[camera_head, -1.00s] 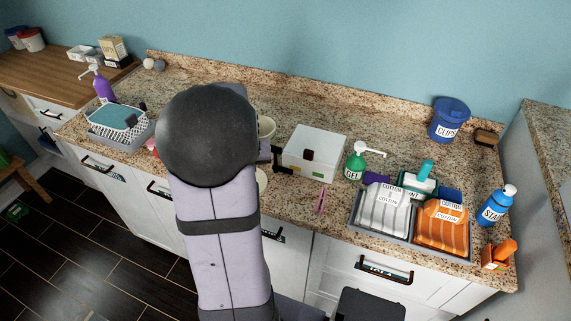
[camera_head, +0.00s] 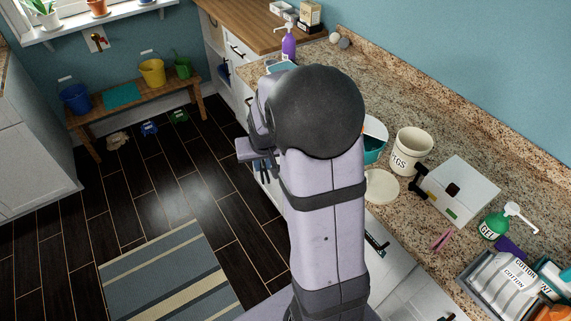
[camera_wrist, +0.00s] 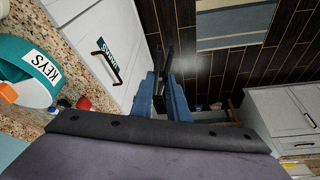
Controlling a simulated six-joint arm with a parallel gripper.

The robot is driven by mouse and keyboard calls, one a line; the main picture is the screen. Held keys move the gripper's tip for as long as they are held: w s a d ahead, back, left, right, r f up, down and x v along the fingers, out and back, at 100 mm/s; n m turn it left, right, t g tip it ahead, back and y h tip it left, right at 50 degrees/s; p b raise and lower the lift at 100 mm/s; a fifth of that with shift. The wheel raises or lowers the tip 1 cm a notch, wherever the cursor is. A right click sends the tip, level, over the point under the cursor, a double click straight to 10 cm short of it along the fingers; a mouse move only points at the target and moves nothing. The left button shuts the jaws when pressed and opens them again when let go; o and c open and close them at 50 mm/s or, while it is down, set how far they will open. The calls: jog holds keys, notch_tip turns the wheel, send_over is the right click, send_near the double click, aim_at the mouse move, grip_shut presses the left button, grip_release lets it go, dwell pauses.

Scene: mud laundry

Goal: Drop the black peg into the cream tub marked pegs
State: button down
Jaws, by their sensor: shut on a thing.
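The cream tub marked PEGS (camera_head: 408,152) stands upright and open on the granite counter, right of my arm in the head view. My gripper (camera_head: 264,168) is left of the arm, out over the floor in front of the cabinets and well apart from the tub. In the wrist view my gripper (camera_wrist: 162,88) is shut on the black peg (camera_wrist: 160,62), whose dark legs stick out past the blue fingers. The peg is hard to tell apart from the fingers in the head view. The cream tub does not show in the wrist view.
A teal tub (camera_head: 373,152), marked KEYS in the wrist view (camera_wrist: 28,66), stands beside the cream tub. A round cream lid (camera_head: 381,187), white box (camera_head: 462,180) and pink peg (camera_head: 442,239) lie nearby. Below my gripper is dark floor with a striped rug (camera_head: 165,275).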

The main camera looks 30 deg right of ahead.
jog(key=d+r+m+g+h+p, duration=0.1)
jog(key=d+r+m+p, duration=0.25)
jog(key=d, duration=0.75)
jog(key=d+r+m+g+h+p, duration=0.1)
jog(key=d+r+m+p, duration=0.25)
jog(key=d, duration=0.85)
jog(key=s+d+r+m+g+p, duration=0.1)
jog(key=s+d+m, duration=0.3)
jog(key=s+d, duration=0.4)
jog(key=s+d+r+m+g+h+p, duration=0.1)
jog(key=s+d+r+m+p, duration=0.2)
jog(key=s+d, duration=0.6)
jog(key=d+m, duration=0.1)
jog(key=d, duration=0.3)
jog(key=shift+s+r+g, duration=0.15)
jog(key=shift+s+g, duration=0.05)
jog(key=shift+g, duration=0.1)
notch_tip(320, 180, down, 6)
jog(key=b, duration=0.3)
jog(key=c, duration=1.6)
grip_release()
jog(key=shift+c, duration=0.2)
